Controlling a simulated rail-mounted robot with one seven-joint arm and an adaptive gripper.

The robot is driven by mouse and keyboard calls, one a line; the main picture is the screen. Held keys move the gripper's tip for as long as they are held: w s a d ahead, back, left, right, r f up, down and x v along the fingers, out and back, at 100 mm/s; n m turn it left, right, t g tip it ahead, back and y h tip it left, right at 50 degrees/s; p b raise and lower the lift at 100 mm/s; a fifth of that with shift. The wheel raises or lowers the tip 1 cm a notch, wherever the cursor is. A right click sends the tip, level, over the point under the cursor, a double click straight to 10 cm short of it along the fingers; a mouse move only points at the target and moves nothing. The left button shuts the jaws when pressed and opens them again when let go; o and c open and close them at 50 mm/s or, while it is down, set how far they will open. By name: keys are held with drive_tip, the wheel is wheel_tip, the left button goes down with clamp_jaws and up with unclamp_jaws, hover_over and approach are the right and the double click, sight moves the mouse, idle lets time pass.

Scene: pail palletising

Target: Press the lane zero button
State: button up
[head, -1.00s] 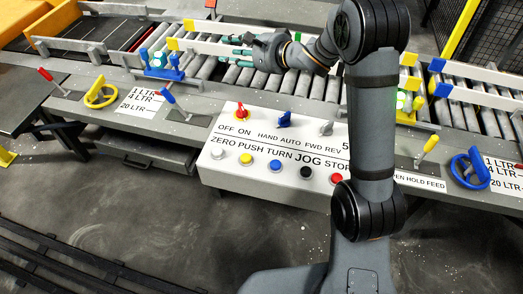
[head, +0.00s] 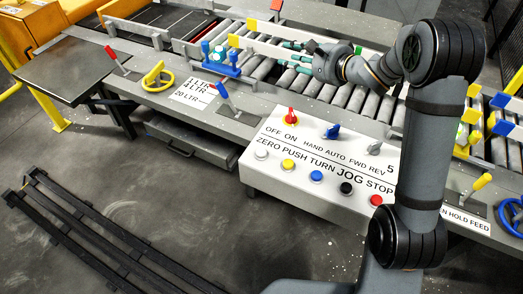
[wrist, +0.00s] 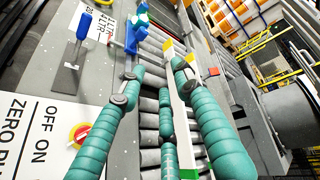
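The white control panel (head: 330,160) has a row of buttons with printed labels. The zero button (head: 261,153) is the white one at the left end of the row, beside the word ZERO. My gripper (head: 282,52) is over the roller conveyor, behind the panel and apart from the button. In the wrist view its teal fingers (wrist: 155,78) are spread with nothing between them. The panel's left-hand lettering and red selector knob (wrist: 82,133) show at the lower left there; the zero button is not in that view.
Beside the zero button are yellow (head: 288,165), blue (head: 316,176), black (head: 346,188) and red (head: 376,200) buttons. Selector knobs stand behind them. A blue-handled lever (head: 222,92) and yellow handwheel (head: 153,75) are to the left. Floor in front is open, with black rails (head: 100,235).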

clamp_jaws()
drive_tip(key=c, duration=0.7)
unclamp_jaws()
drive_tip(key=shift+c, duration=0.2)
